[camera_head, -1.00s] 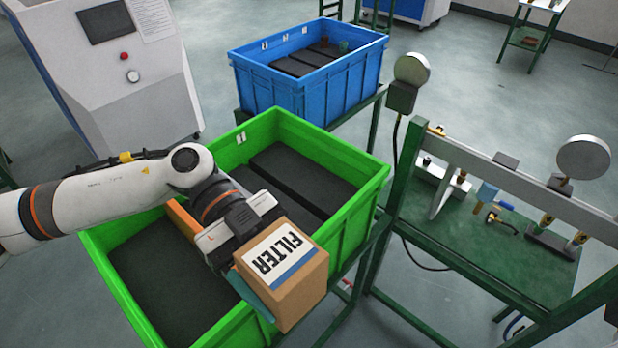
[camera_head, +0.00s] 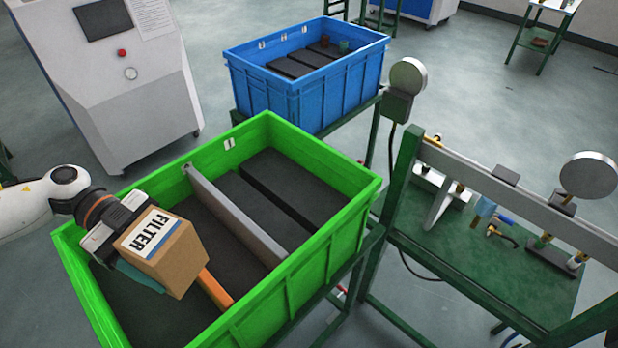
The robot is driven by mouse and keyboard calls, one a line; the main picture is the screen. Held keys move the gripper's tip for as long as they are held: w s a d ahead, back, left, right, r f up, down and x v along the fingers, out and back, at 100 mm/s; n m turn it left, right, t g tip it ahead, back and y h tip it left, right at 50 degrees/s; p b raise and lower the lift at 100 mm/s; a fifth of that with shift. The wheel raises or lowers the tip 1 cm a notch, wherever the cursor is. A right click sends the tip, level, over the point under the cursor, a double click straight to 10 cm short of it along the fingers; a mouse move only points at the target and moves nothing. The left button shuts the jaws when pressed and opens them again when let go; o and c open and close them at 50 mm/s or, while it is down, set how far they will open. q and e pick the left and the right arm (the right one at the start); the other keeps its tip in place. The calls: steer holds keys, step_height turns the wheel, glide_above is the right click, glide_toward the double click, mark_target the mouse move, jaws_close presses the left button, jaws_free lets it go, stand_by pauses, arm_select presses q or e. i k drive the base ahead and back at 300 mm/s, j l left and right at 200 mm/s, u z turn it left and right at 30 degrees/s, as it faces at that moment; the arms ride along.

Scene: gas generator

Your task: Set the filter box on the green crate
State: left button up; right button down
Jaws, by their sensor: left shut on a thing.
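The filter box (camera_head: 172,258) is a brown carton with a white and blue FILTER label. My left gripper (camera_head: 128,248) is shut on it and holds it tilted over the left part of the green crate (camera_head: 318,152). The fingers are mostly hidden by the box. The crate is open at the top, with dark blocks inside, a grey divider across its middle and an orange strip near the box. Whether the box touches anything in the crate cannot be told. My right gripper is not in view.
A blue crate (camera_head: 345,84) stands on a stand behind. A green workbench (camera_head: 480,262) with gauges and fittings is at the right. A white cabinet (camera_head: 125,90) stands at the back left. Open floor lies between them.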

mark_target(324, 205)
steer(key=i+l, duration=1)
steer(key=l, duration=0.2)
